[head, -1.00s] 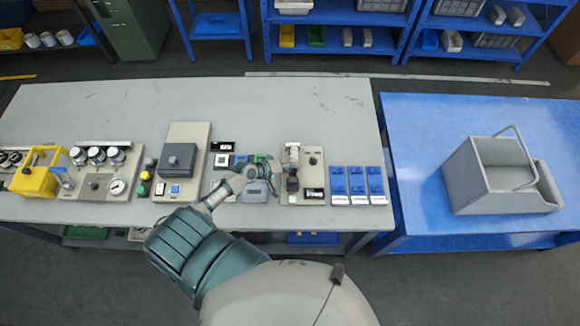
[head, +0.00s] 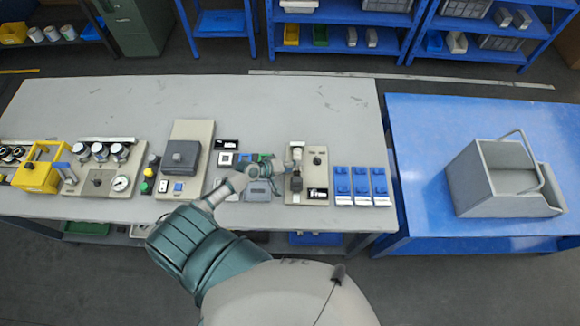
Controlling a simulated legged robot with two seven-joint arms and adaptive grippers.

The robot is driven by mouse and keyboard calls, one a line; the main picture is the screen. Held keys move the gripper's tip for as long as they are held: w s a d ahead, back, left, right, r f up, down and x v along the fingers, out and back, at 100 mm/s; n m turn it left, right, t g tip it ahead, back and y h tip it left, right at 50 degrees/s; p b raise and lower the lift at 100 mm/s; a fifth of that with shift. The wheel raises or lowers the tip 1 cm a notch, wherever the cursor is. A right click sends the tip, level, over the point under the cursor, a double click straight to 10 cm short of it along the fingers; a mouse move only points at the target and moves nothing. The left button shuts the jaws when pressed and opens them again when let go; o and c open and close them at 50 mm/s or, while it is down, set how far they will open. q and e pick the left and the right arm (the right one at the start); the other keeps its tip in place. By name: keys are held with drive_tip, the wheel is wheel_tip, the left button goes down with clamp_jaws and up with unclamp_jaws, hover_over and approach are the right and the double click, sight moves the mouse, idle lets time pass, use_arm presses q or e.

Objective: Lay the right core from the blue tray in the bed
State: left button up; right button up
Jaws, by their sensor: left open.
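My left gripper (head: 268,167) is open over the middle of the bench, reaching in from below. It hovers close above or beside a small grey block (head: 257,190), and I cannot tell whether it touches anything. A small blue and green patch (head: 243,158) shows just behind the gripper and is partly covered by it. I cannot make out the cores or clearly identify the blue tray. A beige unit (head: 319,178) with a black post and a pale cylinder stands just right of the gripper. Which part is the bed is too small to tell. My right gripper is not in view.
Several blue blocks with white fronts (head: 360,180) stand right of the beige unit. A unit with a grey box (head: 181,157), a gauge panel (head: 104,180) and a yellow frame (head: 38,176) stand left. A grey bin (head: 483,180) rests on the blue table. The bench's back is clear.

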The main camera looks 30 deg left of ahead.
use_arm(q)
drive_tip(key=v, duration=1.2)
drive_tip(key=shift+a+f, duration=0.2)
drive_tip(key=shift+a, duration=0.05)
drive_tip(key=shift+d, duration=0.1)
